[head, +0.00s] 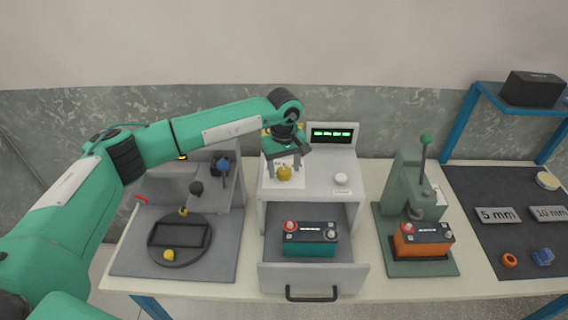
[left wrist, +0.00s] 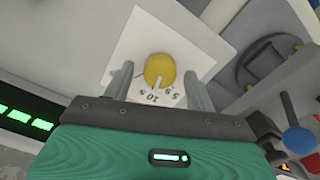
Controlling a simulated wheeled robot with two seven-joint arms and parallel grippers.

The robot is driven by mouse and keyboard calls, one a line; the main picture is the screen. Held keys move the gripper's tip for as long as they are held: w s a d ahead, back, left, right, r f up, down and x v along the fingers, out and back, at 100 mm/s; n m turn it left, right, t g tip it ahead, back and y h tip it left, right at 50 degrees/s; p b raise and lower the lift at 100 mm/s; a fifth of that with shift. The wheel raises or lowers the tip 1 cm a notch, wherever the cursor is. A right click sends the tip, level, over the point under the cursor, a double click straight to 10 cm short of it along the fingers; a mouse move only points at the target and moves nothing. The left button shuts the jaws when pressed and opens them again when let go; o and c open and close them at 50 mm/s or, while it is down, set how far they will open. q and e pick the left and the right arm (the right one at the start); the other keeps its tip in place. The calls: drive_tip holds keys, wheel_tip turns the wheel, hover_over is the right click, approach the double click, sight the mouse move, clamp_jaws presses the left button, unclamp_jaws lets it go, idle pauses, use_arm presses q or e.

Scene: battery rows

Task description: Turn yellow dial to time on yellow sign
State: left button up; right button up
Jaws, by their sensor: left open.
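The yellow dial (head: 284,173) sits on a white plate on top of the grey machine. In the left wrist view the dial (left wrist: 159,68) is round, with a pale pointer at its lower edge. The marks "10 s" and "5 s" show near the pointer; I cannot tell exactly which it meets. My left gripper (head: 284,168) points down over the dial, open. In the left wrist view its fingers (left wrist: 158,80) stand on either side of the dial, apart from it. Small yellow patches (head: 265,132) show behind the gripper, perhaps the sign; no time is readable. My right gripper is out of view.
The machine has a green-lit display (head: 332,133), a white button (head: 341,179) and an open drawer (head: 313,278) holding a teal battery (head: 310,240). A green press (head: 407,180) with an orange battery (head: 423,240) stands right. A grey fixture (head: 180,240) stands left.

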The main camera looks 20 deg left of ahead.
use_arm(q)
drive_tip(key=shift+f, duration=0.3)
drive_tip(key=c, duration=1)
drive_tip(key=shift+f+b, duration=0.1)
drive_tip(key=shift+b, duration=0.35)
drive_tip(key=n+b, duration=0.3)
drive_tip(key=shift+f, duration=0.15)
drive_tip(key=n+b, duration=0.2)
drive_tip(key=shift+n, duration=0.3)
drive_tip(key=shift+r+n+b, duration=0.2)
drive_tip(key=shift+n+b, duration=1.05)
drive_tip(key=shift+n, duration=0.45)
drive_tip(key=o, duration=1)
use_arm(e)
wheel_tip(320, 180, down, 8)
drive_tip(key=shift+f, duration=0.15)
use_arm(q)
drive_tip(key=shift+r, duration=0.1)
